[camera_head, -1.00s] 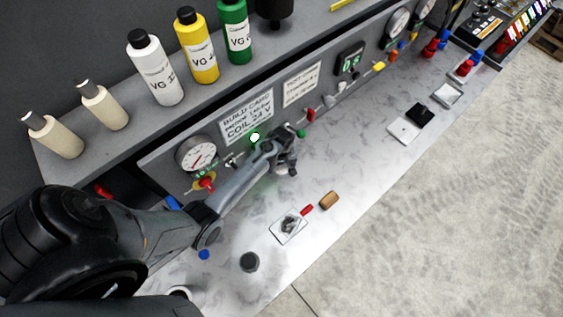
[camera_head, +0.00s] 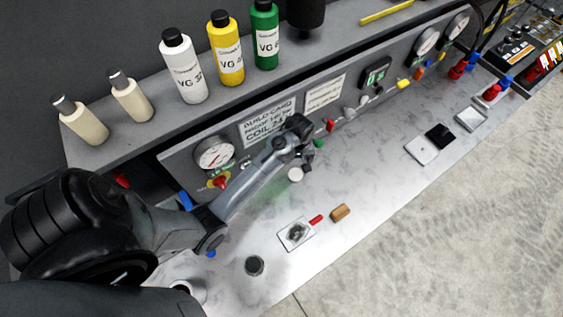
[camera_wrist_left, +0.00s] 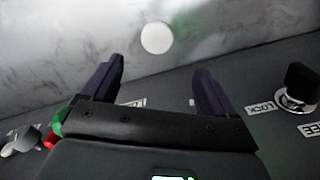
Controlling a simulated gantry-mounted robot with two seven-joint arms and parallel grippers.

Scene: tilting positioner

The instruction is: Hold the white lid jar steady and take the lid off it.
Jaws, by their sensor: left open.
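A small round white lid (camera_head: 295,174) shows on the bench, close below my left gripper in the head view; it looks like the white lid jar seen from above, its body mostly hidden. In the left wrist view the white lid (camera_wrist_left: 156,38) is beyond the fingertips, between their lines and apart from them. My left gripper (camera_head: 308,152) is near the panel, over the bench. In the left wrist view my left gripper (camera_wrist_left: 160,68) is open, with nothing between its two dark fingers. My right gripper is not in view.
A gauge panel (camera_head: 215,153) with knobs and switches stands right behind my left gripper. A dark round piece (camera_head: 254,265), a small plate (camera_head: 296,234), a red piece (camera_head: 316,219) and a brown block (camera_head: 340,212) lie nearer the front edge. Bottles stand on the shelf above.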

